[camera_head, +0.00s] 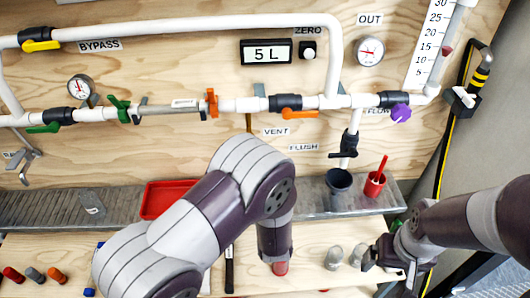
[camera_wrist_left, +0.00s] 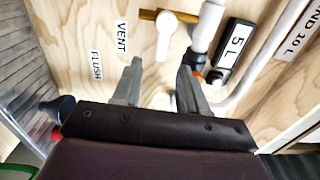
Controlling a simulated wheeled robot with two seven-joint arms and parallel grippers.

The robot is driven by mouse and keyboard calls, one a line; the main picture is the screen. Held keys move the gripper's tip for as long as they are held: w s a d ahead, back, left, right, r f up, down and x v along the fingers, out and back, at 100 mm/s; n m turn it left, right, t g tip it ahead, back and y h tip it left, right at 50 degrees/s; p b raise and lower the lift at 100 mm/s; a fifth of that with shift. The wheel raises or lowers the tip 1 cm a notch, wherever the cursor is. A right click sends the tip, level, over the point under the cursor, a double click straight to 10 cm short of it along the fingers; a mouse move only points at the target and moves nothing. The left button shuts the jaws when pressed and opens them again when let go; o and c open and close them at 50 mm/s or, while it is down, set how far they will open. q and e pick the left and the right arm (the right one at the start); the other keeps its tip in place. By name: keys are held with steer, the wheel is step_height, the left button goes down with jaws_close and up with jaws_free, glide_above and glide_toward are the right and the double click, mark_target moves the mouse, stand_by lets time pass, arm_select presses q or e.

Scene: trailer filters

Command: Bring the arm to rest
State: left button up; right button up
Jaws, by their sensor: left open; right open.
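My left arm fills the lower middle of the head view, bent, and hides its own gripper there. In the left wrist view my left gripper (camera_wrist_left: 160,78) is open, its two fingers apart with nothing held between them. It faces the wooden panel (camera_wrist_left: 98,22), close to the VENT label (camera_wrist_left: 121,37) and a white pipe end with a brown-yellow bar. My right gripper (camera_head: 384,264) is at the lower right of the head view, open, low beside small grey cylinders (camera_head: 334,257). I see nothing held in it.
The panel carries white pipes (camera_head: 190,28), coloured valve handles, gauges and a 5 L display (camera_head: 266,52). A grey ledge (camera_head: 50,208) below holds a red tray (camera_head: 165,197), a dark cup (camera_head: 339,184) and a red cup (camera_head: 375,184). Several small items lie on the bench.

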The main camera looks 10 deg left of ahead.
arm_select(q)
steer(key=v, duration=0.3)
steer(key=shift+s, duration=0.15)
stand_by(0.3)
